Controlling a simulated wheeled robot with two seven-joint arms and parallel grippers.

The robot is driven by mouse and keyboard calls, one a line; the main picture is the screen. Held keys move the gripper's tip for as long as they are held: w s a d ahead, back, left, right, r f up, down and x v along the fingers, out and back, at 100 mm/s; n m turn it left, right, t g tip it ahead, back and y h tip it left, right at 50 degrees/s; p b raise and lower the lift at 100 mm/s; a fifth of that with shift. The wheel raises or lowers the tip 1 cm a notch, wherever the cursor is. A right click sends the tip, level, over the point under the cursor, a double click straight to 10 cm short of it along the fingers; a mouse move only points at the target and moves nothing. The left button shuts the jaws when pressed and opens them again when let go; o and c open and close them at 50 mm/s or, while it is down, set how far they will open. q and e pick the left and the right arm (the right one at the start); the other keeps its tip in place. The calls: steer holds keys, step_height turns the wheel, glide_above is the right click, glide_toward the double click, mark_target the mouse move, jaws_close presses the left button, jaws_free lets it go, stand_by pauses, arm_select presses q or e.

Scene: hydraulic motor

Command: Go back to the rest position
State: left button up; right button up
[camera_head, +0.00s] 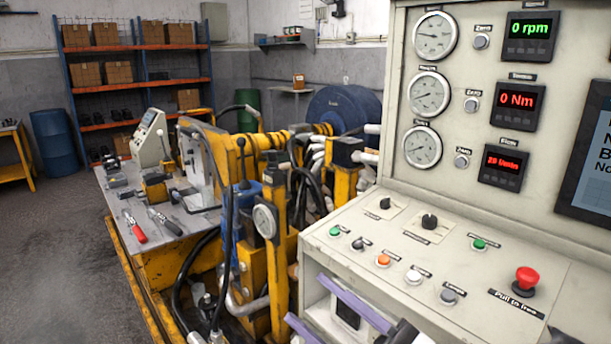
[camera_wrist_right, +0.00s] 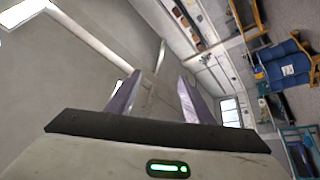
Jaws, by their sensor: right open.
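My right gripper (camera_head: 305,298) comes in at the bottom of the head view, in front of the control panel's lower front. Its two purple fingers are apart with nothing between them. It also shows in the right wrist view (camera_wrist_right: 158,82), open and empty, with a pale wall or panel surface beyond. My left gripper is not in view. The control panel (camera_head: 450,262) has gauges, knobs, buttons and a red emergency button (camera_head: 526,279). Its displays read 0 rpm (camera_head: 529,28), 0 Nm and a red flow value too small to read surely.
The yellow hydraulic motor rig (camera_head: 280,270) with hoses stands left of the panel. A metal work table (camera_head: 185,220) holds a red-handled tool (camera_head: 135,229). Shelves (camera_head: 140,90) with boxes and a blue barrel (camera_head: 58,140) stand behind. Open floor (camera_head: 60,270) lies at left.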

steer(key=s+d+f+m+t+h, duration=0.1)
steer(key=d+f+m+h, duration=0.35)
steer(key=f, duration=0.35)
steer(key=s+d+f+m+t+h, duration=0.1)
steer(key=d+f+m+h, duration=0.2)
steer(key=f+m+h, duration=0.35)
steer(key=s+d+f+m+h, duration=0.1)
steer(key=d+f+m+h, duration=0.25)
steer(key=f, duration=0.55)
steer(key=s+d+f+m+g+h, duration=0.1)
steer(key=s+d+f+m+g, duration=0.1)
steer(key=s+f, duration=0.5)
steer(key=s+d+f+m+g+h, duration=0.1)
steer(key=s+f+g, duration=0.3)
steer(key=s+f, duration=0.4)
steer(key=shift+s+d+f+m, duration=0.25)
steer(key=shift+d+f+m, duration=0.2)
steer(key=shift+f, duration=0.15)
steer(key=shift+w, duration=0.1)
